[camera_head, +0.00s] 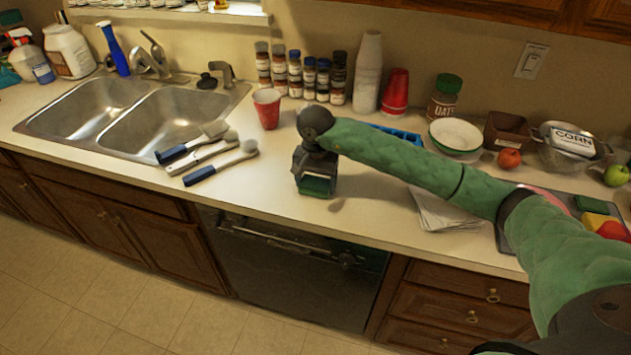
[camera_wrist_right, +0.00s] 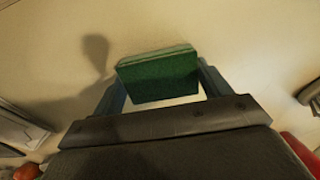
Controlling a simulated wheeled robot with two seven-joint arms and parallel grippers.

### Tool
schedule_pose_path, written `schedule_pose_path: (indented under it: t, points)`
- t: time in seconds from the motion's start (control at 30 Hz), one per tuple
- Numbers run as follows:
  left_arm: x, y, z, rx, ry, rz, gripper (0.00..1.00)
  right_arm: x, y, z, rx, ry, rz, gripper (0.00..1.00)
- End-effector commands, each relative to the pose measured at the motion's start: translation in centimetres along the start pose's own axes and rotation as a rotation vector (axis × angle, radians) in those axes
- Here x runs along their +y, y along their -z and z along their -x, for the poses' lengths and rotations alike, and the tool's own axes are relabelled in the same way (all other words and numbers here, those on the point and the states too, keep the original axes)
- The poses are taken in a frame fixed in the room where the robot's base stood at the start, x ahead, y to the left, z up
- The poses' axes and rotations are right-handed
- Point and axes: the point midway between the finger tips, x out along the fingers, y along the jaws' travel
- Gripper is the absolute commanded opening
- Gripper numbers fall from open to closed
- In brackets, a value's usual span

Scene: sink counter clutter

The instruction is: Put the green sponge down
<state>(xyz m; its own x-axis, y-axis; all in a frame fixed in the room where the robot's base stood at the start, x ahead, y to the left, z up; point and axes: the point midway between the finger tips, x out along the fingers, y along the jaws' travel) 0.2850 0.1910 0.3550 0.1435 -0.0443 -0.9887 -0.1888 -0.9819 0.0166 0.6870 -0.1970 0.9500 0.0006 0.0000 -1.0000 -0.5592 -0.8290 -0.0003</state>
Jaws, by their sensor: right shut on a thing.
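The green sponge (camera_head: 315,186) is between the fingers of my right gripper (camera_head: 314,180), at the front part of the counter (camera_head: 262,205), right of the brushes. In the right wrist view the sponge (camera_wrist_right: 158,77) shows its dark green face and a paler edge, and the right gripper (camera_wrist_right: 160,85) is shut on it with a finger on each side. The bare counter lies below and beyond it. I cannot tell whether the sponge touches the counter. My left gripper is not in view.
Several brushes (camera_head: 210,155) lie left of the gripper beside the double sink (camera_head: 170,120). A red cup (camera_head: 267,108) stands behind. Napkins (camera_head: 445,210) lie to the right, and a blue item (camera_head: 398,133) lies behind my arm. The counter around the gripper is clear.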

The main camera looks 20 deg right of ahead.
Motion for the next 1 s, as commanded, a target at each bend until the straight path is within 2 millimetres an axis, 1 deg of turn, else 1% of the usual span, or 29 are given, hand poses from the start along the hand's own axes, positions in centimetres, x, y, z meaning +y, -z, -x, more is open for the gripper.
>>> schedule_pose_path:
  t: [0.33,0.37,0.4,0.43,0.47,0.83,1.0]
  points:
    - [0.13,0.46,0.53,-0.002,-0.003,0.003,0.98,0.01,0.00,-0.27,0.000,0.000,0.000,0.52]
    - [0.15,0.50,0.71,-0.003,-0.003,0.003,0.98,0.01,0.00,-0.21,0.000,0.000,0.000,0.82]
    - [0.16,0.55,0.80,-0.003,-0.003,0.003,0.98,0.01,0.00,-0.20,0.000,0.000,0.000,0.90]
    - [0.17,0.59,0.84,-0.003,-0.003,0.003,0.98,0.01,0.00,-0.21,0.000,0.000,0.000,0.96]
    - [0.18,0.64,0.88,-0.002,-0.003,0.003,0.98,0.01,0.00,-0.21,0.000,0.000,0.000,0.98]
    - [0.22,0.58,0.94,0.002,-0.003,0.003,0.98,0.00,-0.01,-0.11,0.000,0.000,0.000,0.98]
    - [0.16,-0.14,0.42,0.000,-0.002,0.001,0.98,-0.01,-0.01,0.19,0.000,0.000,0.000,0.98]
